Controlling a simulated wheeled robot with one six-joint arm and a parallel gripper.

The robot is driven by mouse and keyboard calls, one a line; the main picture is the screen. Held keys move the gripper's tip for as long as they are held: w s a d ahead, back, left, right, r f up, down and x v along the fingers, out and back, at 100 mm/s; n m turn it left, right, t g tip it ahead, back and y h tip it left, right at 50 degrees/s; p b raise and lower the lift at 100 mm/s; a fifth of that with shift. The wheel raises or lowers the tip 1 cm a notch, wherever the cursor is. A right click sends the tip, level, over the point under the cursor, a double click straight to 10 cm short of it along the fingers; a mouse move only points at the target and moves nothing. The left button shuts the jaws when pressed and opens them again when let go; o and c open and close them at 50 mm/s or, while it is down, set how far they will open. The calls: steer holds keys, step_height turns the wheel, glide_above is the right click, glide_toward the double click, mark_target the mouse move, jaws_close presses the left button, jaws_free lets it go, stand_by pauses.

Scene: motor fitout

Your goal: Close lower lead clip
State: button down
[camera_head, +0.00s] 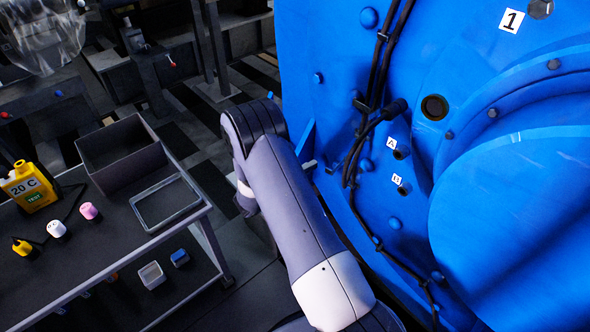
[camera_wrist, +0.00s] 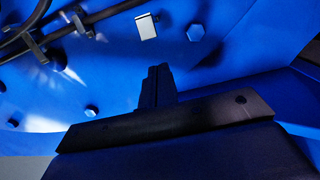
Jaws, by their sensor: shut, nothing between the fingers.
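Black leads (camera_head: 378,75) run down the face of the big blue motor housing (camera_head: 330,45). Small dark clips sit along them, an upper one (camera_head: 382,36) and a lower one (camera_head: 377,243). In the wrist view, the leads (camera_wrist: 110,12) cross the upper left, with a clip-like bracket (camera_wrist: 36,48) beside them; I cannot tell whether it is open or closed. My gripper (camera_wrist: 158,72) is shut and empty, its fingertips in front of the blue surface, right of and below the leads. In the head view the fingers are hidden behind my arm.
Bolt heads (camera_wrist: 195,32) and a white tag (camera_wrist: 147,27) are on the blue face near my gripper. At left in the head view, a cart (camera_head: 105,235) carries a grey bin (camera_head: 122,150), a shallow tray (camera_head: 165,200) and a yellow bottle (camera_head: 28,187).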

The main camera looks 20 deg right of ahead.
steer(key=shift+s+d, duration=0.3)
steer(key=shift+s, duration=0.2)
steer(key=shift+s+d, duration=0.25)
steer(key=shift+s, duration=0.25)
